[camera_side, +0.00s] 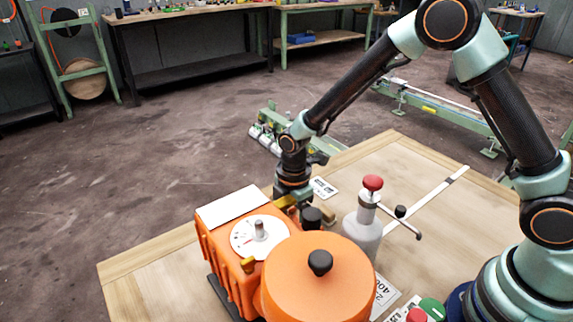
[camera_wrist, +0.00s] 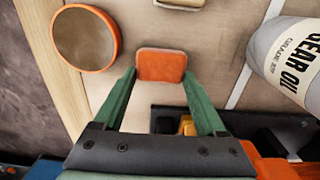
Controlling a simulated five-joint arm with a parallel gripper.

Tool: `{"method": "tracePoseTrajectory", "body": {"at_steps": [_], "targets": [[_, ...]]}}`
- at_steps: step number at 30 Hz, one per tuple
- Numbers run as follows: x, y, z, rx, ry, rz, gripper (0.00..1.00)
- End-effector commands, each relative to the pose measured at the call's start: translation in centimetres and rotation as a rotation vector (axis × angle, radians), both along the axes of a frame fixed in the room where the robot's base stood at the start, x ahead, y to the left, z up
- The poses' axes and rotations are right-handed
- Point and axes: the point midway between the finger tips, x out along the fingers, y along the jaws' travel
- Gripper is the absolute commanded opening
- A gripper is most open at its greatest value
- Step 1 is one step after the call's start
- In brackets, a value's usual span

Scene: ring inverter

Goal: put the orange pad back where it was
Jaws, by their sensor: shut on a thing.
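The orange pad (camera_wrist: 162,65) is a small rounded square. In the wrist view it sits between the two green fingertips of my gripper (camera_wrist: 161,76), which is shut on it. Pale tabletop shows around the pad; I cannot tell how high it is held. In the side view my gripper (camera_side: 291,192) points down just behind the orange machine (camera_side: 228,250). Its fingertips and the pad are hidden there.
A round orange-rimmed disc (camera_wrist: 85,38) lies left of the pad. A grey gear oil bottle (camera_wrist: 290,62) with a red top stands to the right; it also shows in the side view (camera_side: 362,226). The large orange drum (camera_side: 318,285) is in front. The table's back right is mostly clear.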

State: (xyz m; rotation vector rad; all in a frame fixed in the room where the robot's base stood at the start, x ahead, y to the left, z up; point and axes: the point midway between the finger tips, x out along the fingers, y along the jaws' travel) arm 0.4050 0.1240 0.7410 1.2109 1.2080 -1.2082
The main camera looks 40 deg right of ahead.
Motion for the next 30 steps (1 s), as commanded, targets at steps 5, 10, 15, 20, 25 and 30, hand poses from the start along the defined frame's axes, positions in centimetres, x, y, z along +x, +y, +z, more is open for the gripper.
{"method": "tracePoseTrajectory", "body": {"at_steps": [5,10,15,20,25,30], "targets": [[0.0,0.0,0.0,0.000,0.000,0.000,0.22],[0.0,0.0,-0.2,0.000,0.001,0.000,0.89],[0.0,0.0,-0.2,0.000,0.000,0.000,1.00],[0.0,0.0,0.0,0.000,-0.001,0.000,1.00],[0.1,0.0,1.9,0.001,-0.004,0.000,1.00],[0.2,0.0,5.4,0.002,-0.006,0.000,1.00]]}}
